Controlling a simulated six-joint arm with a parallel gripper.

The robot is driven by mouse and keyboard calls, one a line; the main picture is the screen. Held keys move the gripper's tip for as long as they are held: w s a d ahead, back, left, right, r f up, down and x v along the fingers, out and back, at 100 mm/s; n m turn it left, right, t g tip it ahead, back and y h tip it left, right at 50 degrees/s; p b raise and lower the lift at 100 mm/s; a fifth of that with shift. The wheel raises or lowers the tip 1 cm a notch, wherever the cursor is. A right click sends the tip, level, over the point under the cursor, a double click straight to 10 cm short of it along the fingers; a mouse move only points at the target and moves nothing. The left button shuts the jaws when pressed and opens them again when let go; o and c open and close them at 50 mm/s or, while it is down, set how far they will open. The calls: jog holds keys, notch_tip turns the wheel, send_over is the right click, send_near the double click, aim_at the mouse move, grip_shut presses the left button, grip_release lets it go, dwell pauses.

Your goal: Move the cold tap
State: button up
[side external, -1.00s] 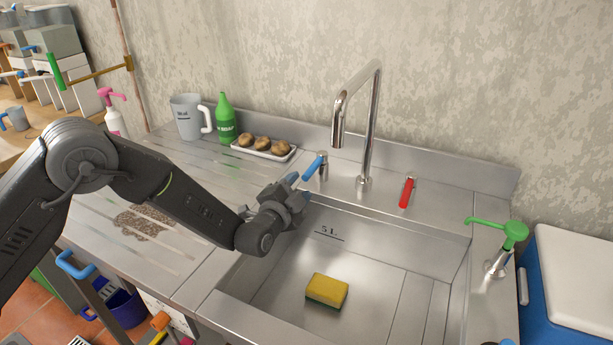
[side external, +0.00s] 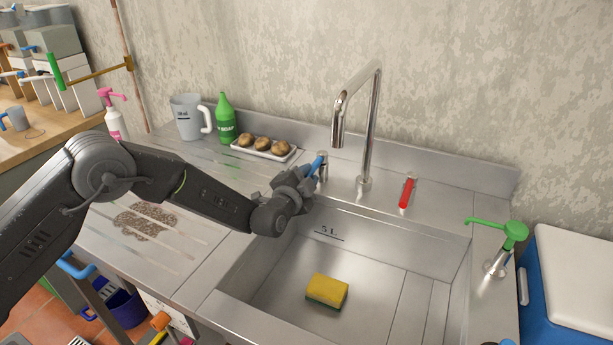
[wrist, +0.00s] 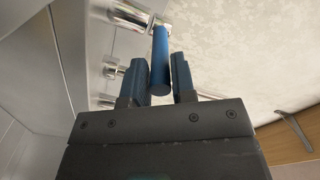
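The cold tap is the blue lever handle (side external: 316,165) on a chrome stem, left of the tall spout at the back of the sink. My gripper (side external: 304,180) is right at this handle, above the sink's back left corner. In the wrist view, the blue handle (wrist: 160,62) lies between the two fingers of my gripper (wrist: 158,74). One finger is on each side, with a thin gap at the left finger; contact at the right finger is unclear. In the side view my gripper partly hides the handle's lower end.
The chrome spout (side external: 370,130) and red tap handle (side external: 408,191) stand to the right. A yellow sponge (side external: 328,289) lies in the basin. A potato tray (side external: 286,156), green bottle (side external: 226,120) and grey jug (side external: 187,117) stand behind left. A green pump dispenser (side external: 512,234) is far right.

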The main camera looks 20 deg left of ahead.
grip_shut()
jog(key=shift+r, duration=0.1)
jog(key=shift+r+g, duration=0.5)
jog(key=shift+g, duration=0.1)
jog(key=shift+w+r+g, duration=0.1)
jog(key=shift+r+g, duration=0.3)
jog(key=shift+g, duration=0.2)
jog(key=shift+o, duration=2.1)
grip_release()
